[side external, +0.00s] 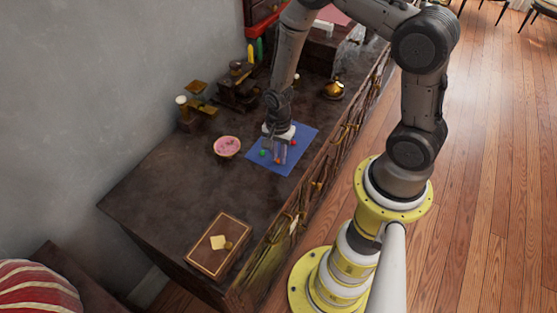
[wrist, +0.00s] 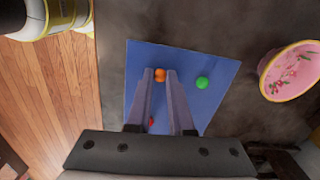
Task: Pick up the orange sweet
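The orange sweet (wrist: 160,75) is a small round ball on a blue mat (wrist: 224,68). In the wrist view it shows between the tips of my gripper's two fingers. My gripper (wrist: 160,74) is open, its fingers apart, and points down over the mat. I cannot tell whether either finger touches the sweet. In the side view the orange sweet (side external: 278,161) shows at the lower ends of the fingers (side external: 280,158). A green sweet (wrist: 202,82) lies to the right in the wrist view.
A pink bowl (side external: 227,147) stands left of the mat. A wooden box (side external: 218,245) lies near the dark cabinet's front end. A brass pot (side external: 333,90) and a dark wooden stand (side external: 237,88) are farther back. The top between bowl and box is clear.

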